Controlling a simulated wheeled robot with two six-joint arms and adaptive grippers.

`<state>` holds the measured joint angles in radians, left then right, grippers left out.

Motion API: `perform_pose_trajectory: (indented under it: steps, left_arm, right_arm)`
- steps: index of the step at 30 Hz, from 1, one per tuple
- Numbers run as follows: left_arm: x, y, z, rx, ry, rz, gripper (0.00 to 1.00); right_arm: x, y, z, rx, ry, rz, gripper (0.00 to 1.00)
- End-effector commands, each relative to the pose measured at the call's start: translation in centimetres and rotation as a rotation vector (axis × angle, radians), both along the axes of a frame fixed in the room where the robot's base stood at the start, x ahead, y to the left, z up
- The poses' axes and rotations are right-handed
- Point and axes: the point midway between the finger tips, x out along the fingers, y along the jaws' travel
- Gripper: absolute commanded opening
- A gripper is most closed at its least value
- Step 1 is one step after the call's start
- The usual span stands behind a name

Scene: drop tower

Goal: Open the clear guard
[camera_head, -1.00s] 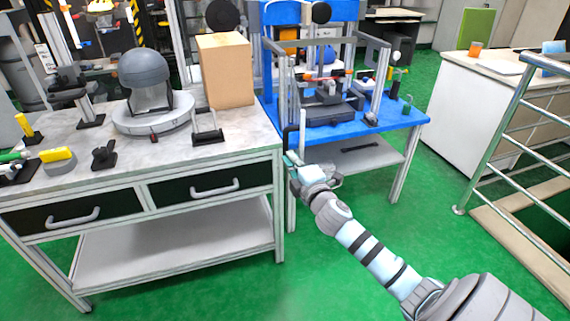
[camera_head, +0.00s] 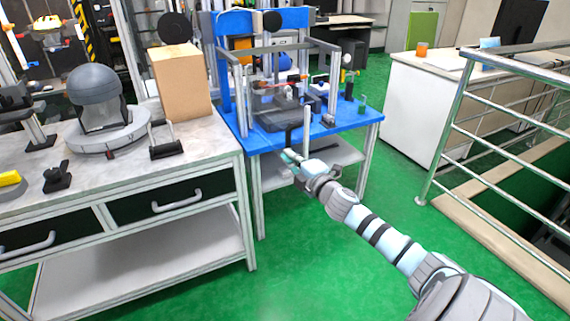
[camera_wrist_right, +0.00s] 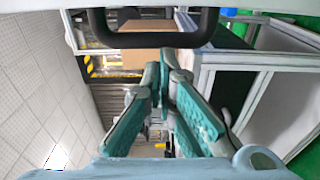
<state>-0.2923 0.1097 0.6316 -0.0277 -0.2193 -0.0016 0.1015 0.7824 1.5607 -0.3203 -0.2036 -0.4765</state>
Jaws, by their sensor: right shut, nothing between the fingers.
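The clear guard is see-through and hard to make out. A pale upright bar (camera_head: 306,128), which looks like its edge, stands in front of the machine frame (camera_head: 331,90) on the blue table. A black handle (camera_head: 290,136) is beside this bar; in the right wrist view a black handle (camera_wrist_right: 150,38) crosses the top, close to the camera. My right gripper (camera_head: 290,157) is just below the handle at the table's front edge. Its teal fingers (camera_wrist_right: 165,62) are shut and empty, near the handle; I cannot tell whether they touch it. My left gripper is not in view.
The blue table (camera_head: 262,142) carries the machine. At left, a grey workbench (camera_head: 215,150) holds a cardboard box (camera_head: 181,82) and a grey dome (camera_head: 95,87). A metal railing (camera_head: 440,145) stands at right. Green floor (camera_head: 330,275) is clear in front.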

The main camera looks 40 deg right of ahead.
Motion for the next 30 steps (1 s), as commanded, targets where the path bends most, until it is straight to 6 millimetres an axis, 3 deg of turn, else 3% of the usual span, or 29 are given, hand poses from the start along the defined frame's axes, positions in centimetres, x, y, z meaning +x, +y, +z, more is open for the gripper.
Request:
perform_pose_trajectory:
  steps: [11,17,23,30]
  left_arm:
    - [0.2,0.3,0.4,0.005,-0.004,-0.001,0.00]
    - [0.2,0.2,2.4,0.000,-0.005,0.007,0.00]
    - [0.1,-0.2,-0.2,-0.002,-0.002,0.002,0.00]
    - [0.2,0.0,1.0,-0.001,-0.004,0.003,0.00]
  right_arm:
    - [-0.5,-0.3,0.1,0.000,0.002,-0.010,0.00]
    - [-0.2,2.7,0.4,0.006,0.003,-0.014,0.00]
    - [-5.2,2.3,-0.7,-0.014,0.012,-0.012,0.00]
    - [-9.3,1.6,-0.1,-0.009,0.012,-0.017,0.00]
